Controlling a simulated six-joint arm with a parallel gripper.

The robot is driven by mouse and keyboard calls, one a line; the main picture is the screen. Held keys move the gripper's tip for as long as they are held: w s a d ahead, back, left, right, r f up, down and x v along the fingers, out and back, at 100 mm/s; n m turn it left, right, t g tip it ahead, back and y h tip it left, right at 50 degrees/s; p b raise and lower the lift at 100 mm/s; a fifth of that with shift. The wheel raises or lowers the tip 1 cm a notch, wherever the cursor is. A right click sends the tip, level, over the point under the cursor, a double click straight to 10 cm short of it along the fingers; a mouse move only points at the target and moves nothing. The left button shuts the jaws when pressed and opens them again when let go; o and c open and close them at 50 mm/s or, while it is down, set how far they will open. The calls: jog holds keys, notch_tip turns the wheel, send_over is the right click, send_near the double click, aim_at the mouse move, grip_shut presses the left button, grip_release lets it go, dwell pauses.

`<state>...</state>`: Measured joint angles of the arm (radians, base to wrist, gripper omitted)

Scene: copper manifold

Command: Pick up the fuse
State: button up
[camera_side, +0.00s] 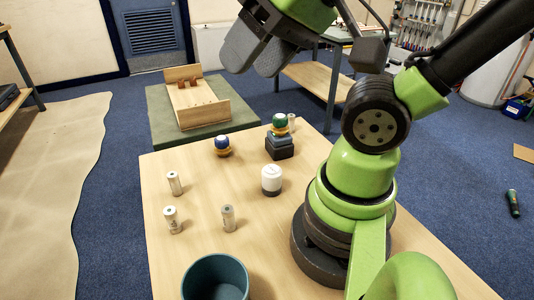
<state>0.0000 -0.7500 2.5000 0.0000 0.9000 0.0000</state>
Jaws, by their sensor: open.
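Several small pale cylinders with grey ends, which look like fuses, stand on the wooden table. One fuse (174,183) is at the left, a second fuse (172,220) is in front of it, and a third fuse (228,218) stands to the right of that one. A similar small cylinder (291,121) is at the far edge, behind the stacked blocks. My gripper (256,54) is high at the top of the view, its grey fingers apart and nothing seen between them. It is well above and clear of the fuses.
A white jar-like piece (271,179) stands mid-table. A blue-topped knob (222,145) and a green-topped piece on dark blocks (279,138) are behind it. A teal bowl (215,278) is at the front. A wooden tray (197,104) lies beyond the table.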

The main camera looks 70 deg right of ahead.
jog(key=m+g+h, duration=0.1)
jog(key=g+h, duration=0.1)
jog(key=g, duration=0.5)
send_over(227, 209)
notch_tip(227, 209, down, 20)
jog(key=shift+a, duration=0.15)
notch_tip(227, 209, down, 4)
jog(key=shift+f, duration=3.3)
jog(key=c, duration=1)
jog(key=shift+r, duration=0.1)
